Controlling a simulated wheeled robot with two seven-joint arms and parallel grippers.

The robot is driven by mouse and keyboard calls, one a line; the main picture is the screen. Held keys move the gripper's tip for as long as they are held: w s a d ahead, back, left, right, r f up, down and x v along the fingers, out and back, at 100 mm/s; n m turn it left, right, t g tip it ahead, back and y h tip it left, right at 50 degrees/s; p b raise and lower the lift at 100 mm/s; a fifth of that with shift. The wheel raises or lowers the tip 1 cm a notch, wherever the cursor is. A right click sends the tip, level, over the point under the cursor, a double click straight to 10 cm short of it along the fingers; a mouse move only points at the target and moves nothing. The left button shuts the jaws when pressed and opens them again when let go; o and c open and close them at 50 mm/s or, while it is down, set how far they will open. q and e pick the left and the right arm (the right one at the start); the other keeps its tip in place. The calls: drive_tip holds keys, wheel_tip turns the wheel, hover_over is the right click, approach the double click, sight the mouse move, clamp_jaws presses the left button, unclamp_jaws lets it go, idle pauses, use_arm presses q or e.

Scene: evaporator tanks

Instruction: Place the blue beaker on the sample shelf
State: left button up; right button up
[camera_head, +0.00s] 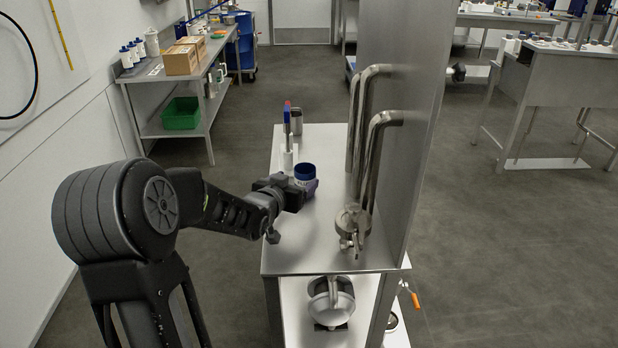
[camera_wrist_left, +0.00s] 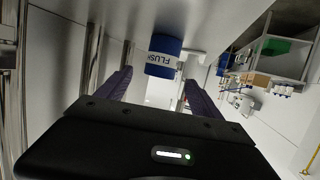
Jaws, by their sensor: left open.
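The blue beaker (camera_head: 305,172) stands upright on the steel bench top, a blue cylinder with a pale band. In the left wrist view the beaker (camera_wrist_left: 165,56) shows the word FLUSH and appears just ahead of the fingertips, in line with the gap. My left gripper (camera_head: 301,189) is open, with purple fingers, close beside the beaker's near side; the near finger overlaps its lower part. It also shows in the wrist view (camera_wrist_left: 157,80). Whether the fingers touch the beaker I cannot tell. No surface is clearly identifiable as the sample shelf. My right gripper is out of view.
A white holder (camera_head: 288,158) with blue and red-tipped items and a steel cup (camera_head: 296,121) stand behind the beaker. Bent steel pipes (camera_head: 372,130), a steel fitting (camera_head: 352,222) and a tall panel (camera_head: 405,110) bound the right side. The bench's near left is clear.

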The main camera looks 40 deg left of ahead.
sight(301, 176)
use_arm(q)
drive_tip(key=shift+x, duration=1.35)
drive_tip(key=shift+p+x, duration=0.7)
drive_tip(key=shift+x, duration=1.95)
drive_tip(key=shift+s+f, duration=0.1)
drive_tip(key=shift+f, duration=0.05)
drive_tip(key=shift+c, duration=0.6)
drive_tip(key=c, duration=1.5)
wheel_tip(301, 176, up, 10)
